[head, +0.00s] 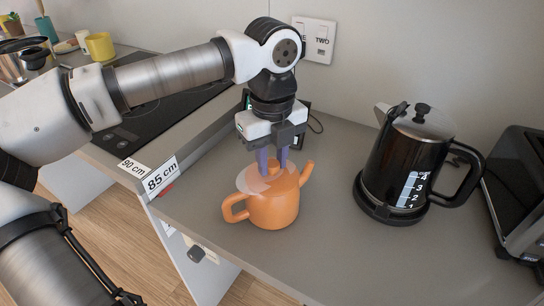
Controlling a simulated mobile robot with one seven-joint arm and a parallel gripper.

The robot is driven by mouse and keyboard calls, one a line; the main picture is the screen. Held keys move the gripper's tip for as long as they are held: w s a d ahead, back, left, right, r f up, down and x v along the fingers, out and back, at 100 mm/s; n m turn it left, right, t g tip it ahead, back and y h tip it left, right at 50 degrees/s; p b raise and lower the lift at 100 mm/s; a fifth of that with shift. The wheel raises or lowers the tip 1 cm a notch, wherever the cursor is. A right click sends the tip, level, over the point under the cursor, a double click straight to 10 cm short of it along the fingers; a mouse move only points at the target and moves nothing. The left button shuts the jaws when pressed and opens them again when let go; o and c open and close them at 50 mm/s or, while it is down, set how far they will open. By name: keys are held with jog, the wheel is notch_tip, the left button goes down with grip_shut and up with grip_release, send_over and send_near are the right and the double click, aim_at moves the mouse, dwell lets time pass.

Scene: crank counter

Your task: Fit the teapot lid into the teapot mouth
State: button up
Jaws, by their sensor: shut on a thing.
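An orange teapot (272,211) stands upright on the grey counter, its handle to the left and its spout to the right. My gripper (273,164) points down right above it, with its bluish fingers shut on the knob of the teapot lid (260,180). The lid is a pale orange disc at the top of the teapot, and it seems to reach past the mouth toward the left. The mouth is hidden under the lid and fingers. I cannot tell whether the lid is seated or just above the rim.
A black kettle (408,165) stands to the right, with a black toaster (520,190) at the far right edge. A black cooktop (165,100) lies behind my arm at left. The counter's front edge runs near the teapot. Bare counter lies between teapot and kettle.

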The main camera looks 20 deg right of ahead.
aim_at(272, 163)
jog(key=shift+f, duration=0.3)
jog(key=shift+r, duration=0.1)
jog(key=o, duration=1)
notch_tip(272, 163, up, 14)
jog(key=shift+f, duration=0.1)
